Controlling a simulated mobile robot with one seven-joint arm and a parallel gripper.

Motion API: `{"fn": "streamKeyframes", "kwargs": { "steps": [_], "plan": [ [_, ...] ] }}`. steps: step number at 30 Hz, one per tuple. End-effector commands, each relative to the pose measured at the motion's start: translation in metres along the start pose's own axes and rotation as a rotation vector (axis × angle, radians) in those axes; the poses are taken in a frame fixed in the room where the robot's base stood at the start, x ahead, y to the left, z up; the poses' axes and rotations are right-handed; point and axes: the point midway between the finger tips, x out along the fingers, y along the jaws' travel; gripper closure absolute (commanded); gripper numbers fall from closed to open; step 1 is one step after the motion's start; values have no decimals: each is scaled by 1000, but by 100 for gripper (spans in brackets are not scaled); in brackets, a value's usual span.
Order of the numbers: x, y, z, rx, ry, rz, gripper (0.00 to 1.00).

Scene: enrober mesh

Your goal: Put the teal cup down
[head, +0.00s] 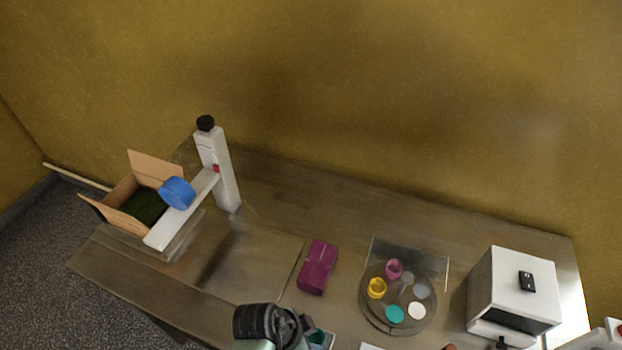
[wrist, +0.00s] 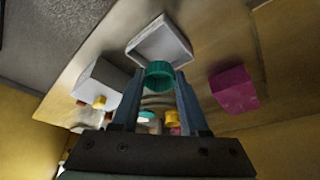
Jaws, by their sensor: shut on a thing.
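My gripper (wrist: 160,84) is shut on the teal cup (wrist: 160,75), which sits between the two fingertips in the wrist view. Beyond the cup in that view is a shallow pale square tray (wrist: 163,37) that looks empty. The cup overlaps the tray's near edge; I cannot tell the gap between them. In the head view my dark wrist hides most of the gripper at the bottom edge. A bit of teal (head: 317,337) shows beside it, over the pale tray (head: 328,340).
A purple box (head: 317,267) lies nearby. A round tray (head: 371,312) holds a pink cup (head: 393,268), a yellow cup (head: 376,288) and several discs. A white machine (head: 527,283) stands at right. An open carton (head: 113,207) and a white stand (head: 222,170) are at left.

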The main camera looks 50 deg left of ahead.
Motion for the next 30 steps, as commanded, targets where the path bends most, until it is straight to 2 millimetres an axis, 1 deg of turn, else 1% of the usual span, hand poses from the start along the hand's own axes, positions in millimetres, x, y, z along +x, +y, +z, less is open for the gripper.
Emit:
{"fn": "streamKeyframes", "kwargs": {
  "steps": [10,13,20,24,25,26,27,30],
  "plan": [
    [36,0,14,-1,1,1,100],
    [40,0,16,1,1,1,100],
    [40,0,16,2,1,0,100],
    [45,0,18,1,0,0,100],
    [43,0,18,1,1,0,51],
    [43,0,17,1,1,0,45],
    [43,0,17,1,1,0,44],
    [43,0,17,1,0,0,44]
  ]
}}
